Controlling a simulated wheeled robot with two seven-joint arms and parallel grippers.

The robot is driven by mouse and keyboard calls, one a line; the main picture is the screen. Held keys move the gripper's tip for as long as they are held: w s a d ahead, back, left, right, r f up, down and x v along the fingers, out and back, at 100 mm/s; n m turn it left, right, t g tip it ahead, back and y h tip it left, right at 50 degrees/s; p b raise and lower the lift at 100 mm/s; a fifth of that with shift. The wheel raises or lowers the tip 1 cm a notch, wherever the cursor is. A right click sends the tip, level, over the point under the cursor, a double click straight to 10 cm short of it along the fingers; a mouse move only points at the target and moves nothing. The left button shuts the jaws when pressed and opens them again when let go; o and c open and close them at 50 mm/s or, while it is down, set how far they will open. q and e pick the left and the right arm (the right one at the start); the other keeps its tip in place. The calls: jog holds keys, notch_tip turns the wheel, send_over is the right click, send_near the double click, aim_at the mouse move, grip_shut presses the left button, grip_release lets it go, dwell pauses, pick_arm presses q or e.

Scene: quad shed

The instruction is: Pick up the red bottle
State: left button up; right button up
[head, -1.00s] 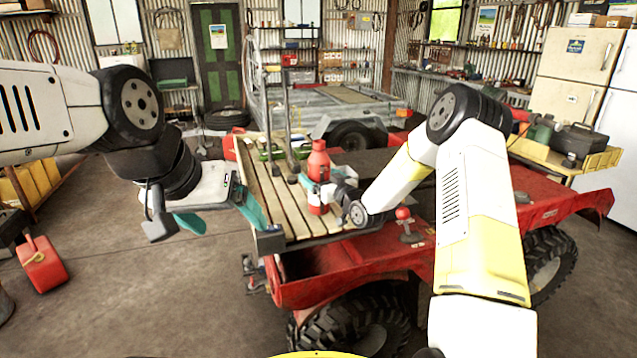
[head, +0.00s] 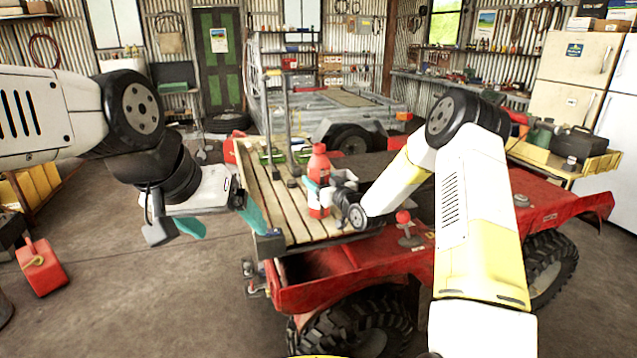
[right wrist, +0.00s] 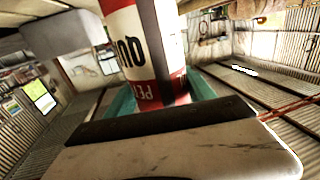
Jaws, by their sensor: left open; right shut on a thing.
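The red bottle (head: 319,163) is upright over the slatted wooden rack on the front of the red quad. My right gripper (head: 321,190) is shut on its lower body from the right. In the right wrist view, the bottle (right wrist: 148,45), with red and white bands and dark lettering, stands between the teal fingers (right wrist: 160,98). I cannot tell whether its base touches the slats. My left gripper (head: 222,220) is open and empty, left of the rack's near left corner and apart from the bottle.
Green bottles (head: 270,156) lie behind the red bottle on the rack (head: 283,215), near upright grey posts (head: 289,135). The quad's red body (head: 330,272) lies below. A red fuel can (head: 42,268) stands on the floor at left. A grey trailer (head: 350,103) is behind.

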aim_at(325, 172)
jog(key=shift+r, duration=0.15)
jog(key=shift+r, duration=1.45)
jog(key=shift+s+d+r, duration=0.1)
jog(key=shift+r, duration=0.15)
jog(key=w+d+r+v, duration=0.1)
jog(key=d+v, duration=0.1)
jog(key=v, duration=1.3)
jog(key=shift+d+r, duration=0.15)
jog(key=shift+d, duration=0.1)
dwell(0.6)
